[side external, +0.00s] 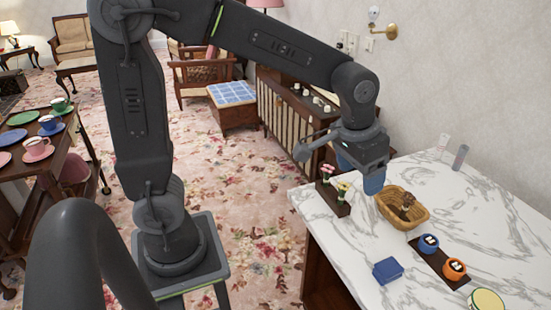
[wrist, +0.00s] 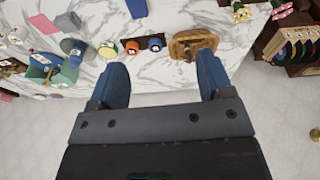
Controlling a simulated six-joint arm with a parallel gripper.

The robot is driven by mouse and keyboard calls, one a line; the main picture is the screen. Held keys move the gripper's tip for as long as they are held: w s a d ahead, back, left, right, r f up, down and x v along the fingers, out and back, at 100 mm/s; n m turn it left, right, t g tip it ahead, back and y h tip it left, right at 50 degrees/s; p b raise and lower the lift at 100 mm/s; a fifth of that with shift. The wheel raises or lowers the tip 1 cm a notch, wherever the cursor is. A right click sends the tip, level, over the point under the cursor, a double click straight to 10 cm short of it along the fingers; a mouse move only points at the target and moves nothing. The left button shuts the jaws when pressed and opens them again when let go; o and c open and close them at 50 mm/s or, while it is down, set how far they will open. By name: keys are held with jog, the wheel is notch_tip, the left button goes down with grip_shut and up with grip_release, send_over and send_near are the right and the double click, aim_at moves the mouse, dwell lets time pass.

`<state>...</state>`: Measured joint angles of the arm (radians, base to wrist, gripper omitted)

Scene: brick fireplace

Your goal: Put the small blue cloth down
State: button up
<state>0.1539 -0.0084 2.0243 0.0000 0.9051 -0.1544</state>
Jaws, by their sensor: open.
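The small blue cloth (side external: 388,270) lies on the white marble counter, near its front edge, looking like a small folded blue square. It also shows in the wrist view (wrist: 137,8) at the top edge, partly cut off. My gripper (side external: 373,185) hangs above the back part of the counter, near the wicker basket and apart from the cloth. In the wrist view its two blue fingers (wrist: 163,65) are spread wide with nothing between them but bare counter and floor.
The wicker basket (side external: 402,208) holds something brown. Flowers (side external: 342,190) stand at the counter's left. Bare marble surrounds the cloth.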

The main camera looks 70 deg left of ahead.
jog(key=s+a+r+t, duration=0.1)
jog(key=s+a, duration=0.1)
jog(key=s, duration=0.5)
jog(key=s+a+r+t, duration=0.2)
jog(key=s+a, duration=0.1)
jog(key=s, duration=0.5)
jog(key=shift+a, duration=0.3)
jog(key=shift+w+r, duration=0.1)
jog(key=o, duration=0.4)
